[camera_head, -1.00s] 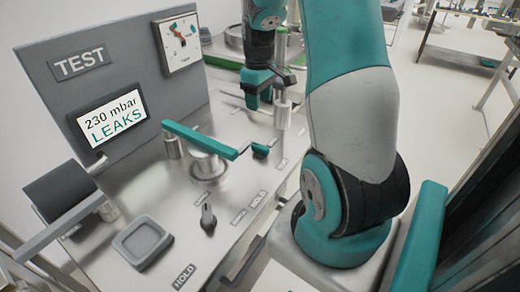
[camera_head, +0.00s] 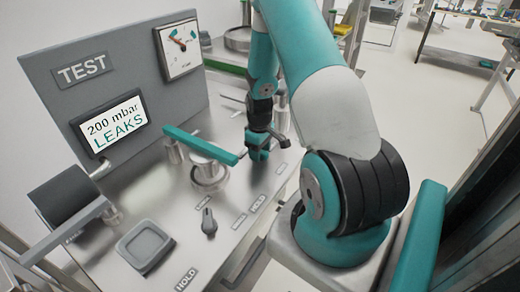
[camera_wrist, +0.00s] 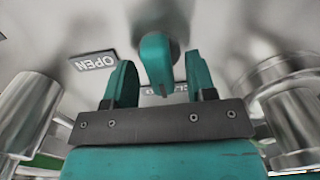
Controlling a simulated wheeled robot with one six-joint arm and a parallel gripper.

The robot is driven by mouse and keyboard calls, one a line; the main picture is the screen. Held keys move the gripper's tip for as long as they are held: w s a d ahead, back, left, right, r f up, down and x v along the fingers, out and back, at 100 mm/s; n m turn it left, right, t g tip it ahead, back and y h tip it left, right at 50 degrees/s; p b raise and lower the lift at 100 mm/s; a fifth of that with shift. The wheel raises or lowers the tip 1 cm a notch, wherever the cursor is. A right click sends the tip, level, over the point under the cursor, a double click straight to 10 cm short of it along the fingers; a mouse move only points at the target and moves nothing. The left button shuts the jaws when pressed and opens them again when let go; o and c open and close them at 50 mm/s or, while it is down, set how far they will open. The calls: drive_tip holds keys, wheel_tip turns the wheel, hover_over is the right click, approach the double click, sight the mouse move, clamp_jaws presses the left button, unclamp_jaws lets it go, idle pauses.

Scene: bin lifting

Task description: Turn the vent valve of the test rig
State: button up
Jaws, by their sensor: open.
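The test rig has a grey upright panel (camera_head: 115,75) and a metal top. A small teal valve handle (camera_wrist: 157,60) shows in the wrist view between the two teal fingers of my gripper (camera_wrist: 160,82), with gaps on both sides. An upside-down OPEN label (camera_wrist: 95,63) lies to its left; another label behind the handle is partly hidden. In the head view, my gripper (camera_head: 258,152) points down at the right edge of the rig top and hides the handle. My gripper is open and holds nothing. The screen (camera_head: 115,124) reads 200 mbar LEAKS.
A long teal lever (camera_head: 200,146) on a round metal fitting lies just left of my gripper. A black knob (camera_head: 208,222) and a grey square dish (camera_head: 144,246) are nearer. Metal cylinders (camera_wrist: 25,112) stand on both sides in the wrist view. A round gauge (camera_head: 179,47) hangs on the panel.

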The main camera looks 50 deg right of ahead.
drive_tip(key=shift+f, duration=0.15)
drive_tip(key=shift+c, duration=0.2)
drive_tip(key=c, duration=0.9)
